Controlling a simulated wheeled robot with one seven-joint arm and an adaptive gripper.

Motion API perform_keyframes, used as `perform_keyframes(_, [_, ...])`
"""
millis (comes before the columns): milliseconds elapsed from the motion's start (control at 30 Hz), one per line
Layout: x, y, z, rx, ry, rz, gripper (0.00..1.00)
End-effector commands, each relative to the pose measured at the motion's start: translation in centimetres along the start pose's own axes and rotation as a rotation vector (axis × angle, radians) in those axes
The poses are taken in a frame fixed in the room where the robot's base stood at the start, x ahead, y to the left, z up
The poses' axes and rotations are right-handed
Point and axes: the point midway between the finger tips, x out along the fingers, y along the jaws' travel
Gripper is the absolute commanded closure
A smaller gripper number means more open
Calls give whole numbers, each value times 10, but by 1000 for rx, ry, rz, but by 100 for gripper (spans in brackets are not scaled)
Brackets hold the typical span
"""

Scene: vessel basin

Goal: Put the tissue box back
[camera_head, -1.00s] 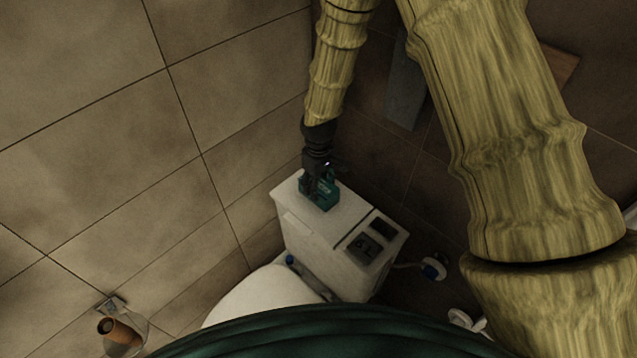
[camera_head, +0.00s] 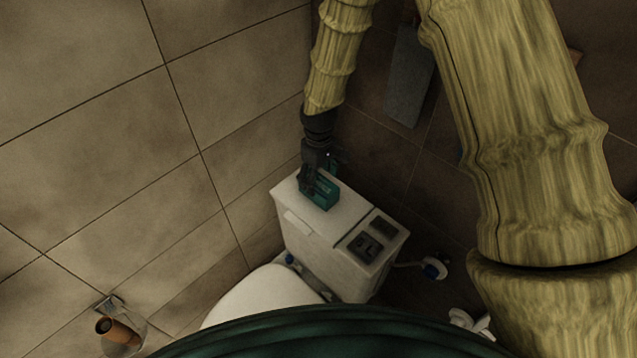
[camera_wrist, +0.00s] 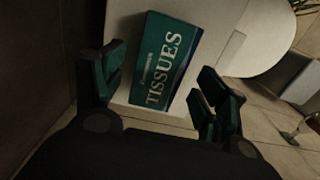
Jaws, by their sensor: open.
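The tissue box (camera_head: 322,194) is teal and sits on top of the white toilet tank (camera_head: 312,232), near its back left end. In the wrist view the tissue box (camera_wrist: 162,62) lies flat with the word TISSUES on its face. My gripper (camera_head: 313,188) is over the box in the head view and partly hides it. In the wrist view my gripper (camera_wrist: 160,88) is open, with one finger on each side of the box's near end. A gap shows between each finger and the box, so I see no grip on it.
Dark flush panels (camera_head: 365,246) lie on the right part of the tank top. The toilet lid (camera_head: 262,296) is in front. Tiled walls (camera_head: 230,150) stand close to the left and behind. A holder with a brown roll (camera_head: 118,332) is at the lower left.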

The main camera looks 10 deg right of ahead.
Motion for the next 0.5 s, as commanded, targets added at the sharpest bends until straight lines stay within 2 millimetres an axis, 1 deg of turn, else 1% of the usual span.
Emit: perform_keyframes(500, [-63,0,-1,1,2,0,27])
